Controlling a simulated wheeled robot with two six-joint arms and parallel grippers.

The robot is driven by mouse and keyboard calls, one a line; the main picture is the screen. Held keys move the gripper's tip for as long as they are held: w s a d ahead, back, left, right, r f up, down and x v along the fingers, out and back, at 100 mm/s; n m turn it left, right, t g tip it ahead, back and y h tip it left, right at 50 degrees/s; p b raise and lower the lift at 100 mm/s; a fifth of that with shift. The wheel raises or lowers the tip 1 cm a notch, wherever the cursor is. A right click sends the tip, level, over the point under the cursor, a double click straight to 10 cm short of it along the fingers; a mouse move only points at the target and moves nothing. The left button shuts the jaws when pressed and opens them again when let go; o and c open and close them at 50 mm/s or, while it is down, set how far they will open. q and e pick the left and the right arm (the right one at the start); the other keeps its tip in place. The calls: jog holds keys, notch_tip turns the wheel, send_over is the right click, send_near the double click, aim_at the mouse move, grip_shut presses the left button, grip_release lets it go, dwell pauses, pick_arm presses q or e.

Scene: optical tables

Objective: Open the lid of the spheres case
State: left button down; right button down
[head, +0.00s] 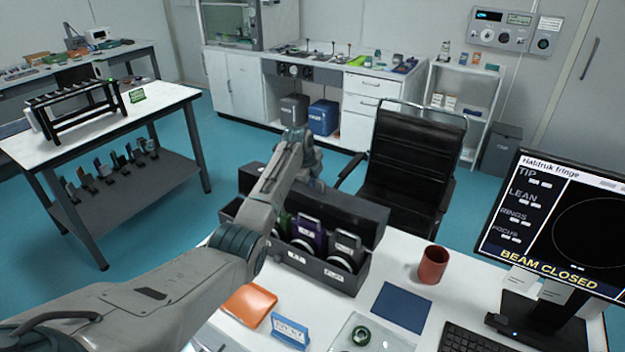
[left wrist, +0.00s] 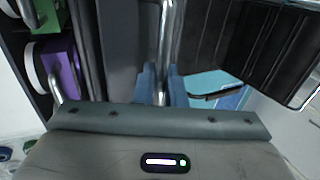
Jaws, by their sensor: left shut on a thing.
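The spheres case (head: 325,274) is a long dark box on the white table in front of me. Its lid (head: 352,214) stands raised along the back edge. Inside the case, a purple block (head: 309,236) and a grey block (head: 347,247) with handles show, with a bit of green beside them. My left gripper (head: 308,165) is at the lid's top edge. In the left wrist view, its blue fingers (left wrist: 162,88) are shut around a chrome bar (left wrist: 166,40) beside the dark lid (left wrist: 118,45). My left arm hides part of the case. My right gripper is not in view.
A black chair (head: 415,150) stands close behind the case. A red-brown cup (head: 433,265), a dark blue mat (head: 402,307), an orange tray (head: 249,305) and a blue label stand (head: 289,331) are near the case. A monitor (head: 560,225) reading BEAM CLOSED stands at the right.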

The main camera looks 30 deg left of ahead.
pick_arm(q)
jog(key=shift+f, duration=0.1)
jog(key=c, duration=1.6)
grip_release()
jog(key=shift+c, duration=0.2)
jog(key=shift+s+r, duration=0.1)
jog(key=shift+r, duration=0.2)
jog(key=b+v, duration=0.3)
jog(key=v, duration=0.7)
jog(key=shift+s, duration=0.1)
